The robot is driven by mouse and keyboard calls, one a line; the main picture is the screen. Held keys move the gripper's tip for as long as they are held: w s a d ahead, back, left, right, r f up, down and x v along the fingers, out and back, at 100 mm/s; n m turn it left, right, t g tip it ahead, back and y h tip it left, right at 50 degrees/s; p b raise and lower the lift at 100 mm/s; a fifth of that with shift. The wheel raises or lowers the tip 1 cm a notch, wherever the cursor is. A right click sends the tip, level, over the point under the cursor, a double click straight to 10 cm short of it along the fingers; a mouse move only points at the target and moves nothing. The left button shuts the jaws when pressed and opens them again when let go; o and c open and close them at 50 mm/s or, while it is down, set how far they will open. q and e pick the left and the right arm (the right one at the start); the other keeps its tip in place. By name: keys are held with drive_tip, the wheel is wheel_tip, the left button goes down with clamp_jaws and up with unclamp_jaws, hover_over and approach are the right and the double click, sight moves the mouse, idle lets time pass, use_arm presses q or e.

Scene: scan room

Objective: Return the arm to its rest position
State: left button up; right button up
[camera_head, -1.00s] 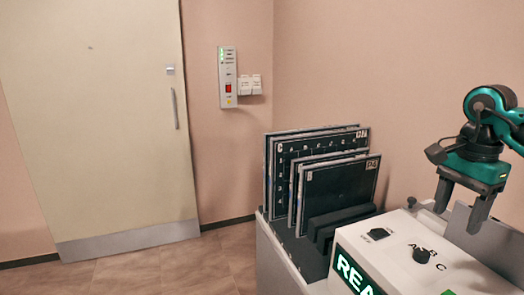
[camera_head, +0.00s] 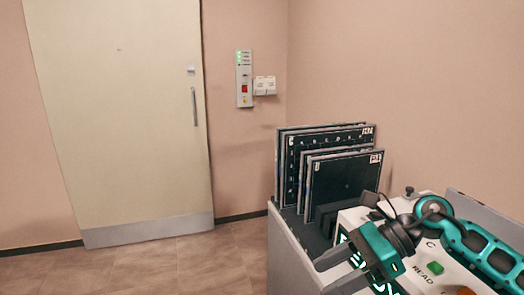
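My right arm (camera_head: 487,247) comes in from the right edge, low over the white reader unit. Its teal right gripper (camera_head: 332,272) points left at the front of the unit, with its two dark fingers apart and nothing seen between them. The gripper and wrist cover part of the unit's front panel and its lit lettering. My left gripper is not in view.
The white reader unit (camera_head: 432,250) has a green button and a "READ" label. Dark plates (camera_head: 345,178) stand upright in a rack behind the gripper. A closed door (camera_head: 125,120) and a wall panel (camera_head: 244,80) are at the left. The floor (camera_head: 190,265) there is clear.

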drive_tip(key=a+m+t+y, duration=0.7)
drive_tip(key=m+y, duration=0.1)
drive_tip(key=m, duration=0.6)
drive_tip(key=s+d+f+m+t+h, duration=0.1)
drive_tip(key=d+f+m+t+h, duration=0.35)
drive_tip(key=m, duration=0.75)
drive_tip(key=d+f+m+t+h, duration=0.2)
drive_tip(key=f+m+t+h, duration=0.45)
drive_tip(key=m, duration=0.55)
drive_tip(key=s+d+f+m+g+h, duration=0.2)
drive_tip(key=s+f+m+g+h, duration=0.1)
drive_tip(key=s+f+m, duration=0.3)
drive_tip(key=s+d+f+m+g+h, duration=0.2)
drive_tip(key=s+f+m, duration=0.4)
drive_tip(key=f, duration=0.3)
drive_tip(key=shift+s+d+m+g+h, duration=0.3)
drive_tip(key=shift+s+m+g+h, duration=0.15)
drive_tip(key=shift+g+h, duration=0.35)
